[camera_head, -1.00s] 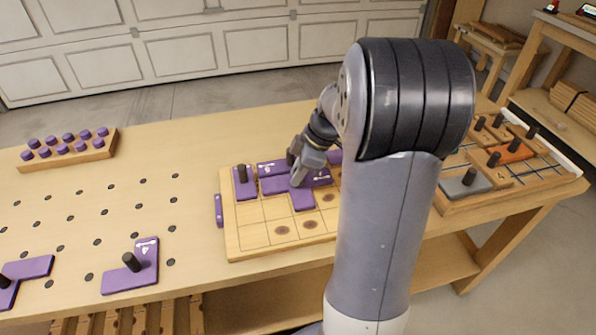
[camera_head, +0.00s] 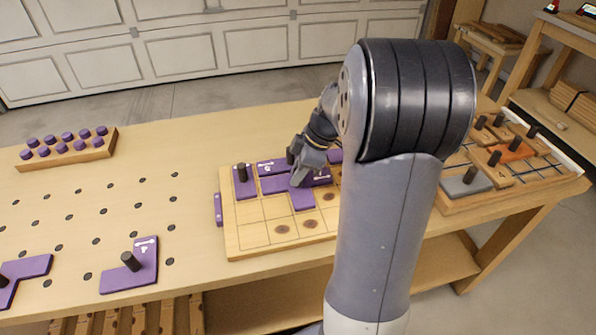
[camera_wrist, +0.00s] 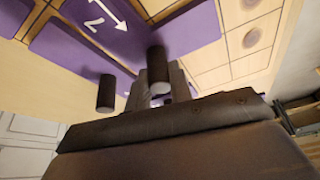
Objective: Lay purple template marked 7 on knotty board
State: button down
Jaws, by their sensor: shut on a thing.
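The knotty board (camera_head: 252,238) is a pale gridded panel with dark knots, in the middle of the bench. My gripper (camera_head: 299,180) is over its far part, shut on the dark peg (camera_wrist: 157,70) of a purple template (camera_head: 302,199). In the wrist view a purple template (camera_wrist: 130,45) bears a white arrow and a mark that looks like an upside-down 7. The held template is at or just above the board; I cannot tell whether it lies flat. My gripper and arm hide part of it and the board's right side.
Other purple templates (camera_head: 245,189) with pegs lie on the board around the held one. Two more purple templates (camera_head: 146,271) lie on the bench at left. A wooden rack of purple knobs (camera_head: 70,158) stands at the far left. Another board (camera_head: 455,203) with pegged pieces is at right.

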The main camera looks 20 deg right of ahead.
dwell(0.4)
jog(key=c, duration=0.8)
grip_release()
jog(key=shift+r, duration=0.1)
jog(key=shift+r+p, duration=2.6)
jog(key=shift+r, duration=1.35)
